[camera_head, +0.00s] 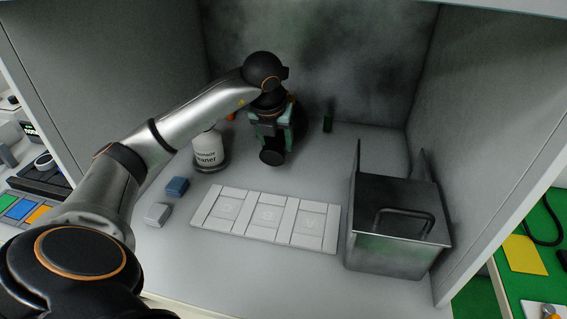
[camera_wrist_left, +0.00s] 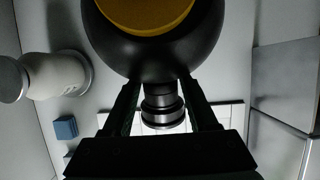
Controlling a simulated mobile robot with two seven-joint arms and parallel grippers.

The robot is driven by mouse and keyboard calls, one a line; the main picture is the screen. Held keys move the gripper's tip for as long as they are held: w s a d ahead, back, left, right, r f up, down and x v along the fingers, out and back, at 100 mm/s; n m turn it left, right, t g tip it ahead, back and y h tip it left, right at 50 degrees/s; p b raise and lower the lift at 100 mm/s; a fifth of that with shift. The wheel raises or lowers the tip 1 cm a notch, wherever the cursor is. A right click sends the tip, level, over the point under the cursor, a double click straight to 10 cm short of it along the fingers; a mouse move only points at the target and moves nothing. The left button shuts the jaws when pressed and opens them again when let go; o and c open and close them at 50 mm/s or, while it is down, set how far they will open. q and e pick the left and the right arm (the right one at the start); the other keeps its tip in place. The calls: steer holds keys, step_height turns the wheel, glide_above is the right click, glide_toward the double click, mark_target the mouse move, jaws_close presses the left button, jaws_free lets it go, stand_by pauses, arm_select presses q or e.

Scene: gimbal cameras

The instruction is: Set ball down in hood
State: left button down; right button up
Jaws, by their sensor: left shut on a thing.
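My left gripper (camera_head: 272,128) points down inside the grey hood (camera_head: 355,150), towards its back. In the left wrist view, the left gripper (camera_wrist_left: 163,90) is shut on the ball (camera_wrist_left: 115,48), a large black round body with a yellow-orange face cut off by the top edge. A short black ringed stub (camera_wrist_left: 162,107) shows between the fingers. In the head view the gripper hides most of the ball, and a dark round end (camera_head: 272,157) shows in front of it. I cannot tell whether the ball touches the floor. My right gripper is not in view.
A white cleaner bottle (camera_head: 208,150) stands left of the gripper. A blue block (camera_head: 177,187) and a pale block (camera_head: 157,214) lie in front of it. Marked white plates (camera_head: 268,216) lie at the front; a grey handled box (camera_head: 392,252) stands right.

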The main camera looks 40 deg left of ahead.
arm_select(q)
step_height(320, 180, down, 3)
steer(key=shift+r, duration=0.1)
step_height(320, 180, down, 4)
steer(key=shift+r+b, duration=0.1)
steer(key=shift+b, duration=0.3)
steer(key=shift+c, duration=0.9)
jaws_free()
